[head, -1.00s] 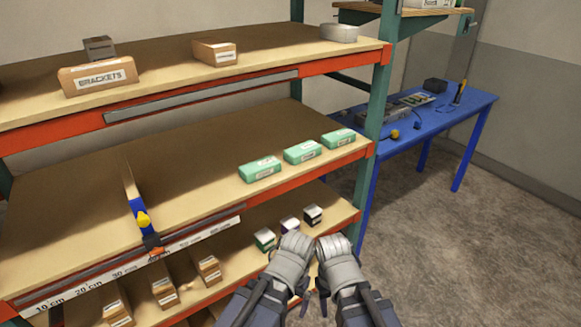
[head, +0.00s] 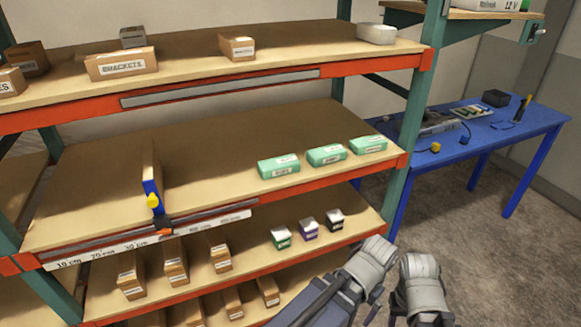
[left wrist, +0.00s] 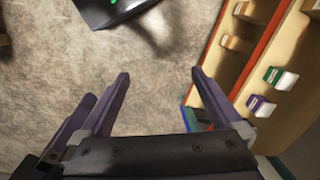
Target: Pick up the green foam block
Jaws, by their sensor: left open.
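A small green block (head: 280,238) with a white top stands on the lower shelf, at the left of a short row; it also shows in the left wrist view (left wrist: 280,78). Three flat green boxes (head: 278,166) with white labels lie on the middle shelf; which green item is foam I cannot tell. My left gripper (left wrist: 160,76) is open and empty, over bare floor in its wrist view, with the green block off to the right. In the head view both grippers are right of the block and apart from it. My right gripper (head: 425,305) shows no clear fingers.
A purple block (head: 308,229) and a black block (head: 335,220) stand beside the green one. Small cardboard boxes (head: 176,264) fill the lower shelf's left. The orange shelf edge (head: 340,178) and green post (head: 408,165) border the rack. A blue table (head: 520,140) stands at right.

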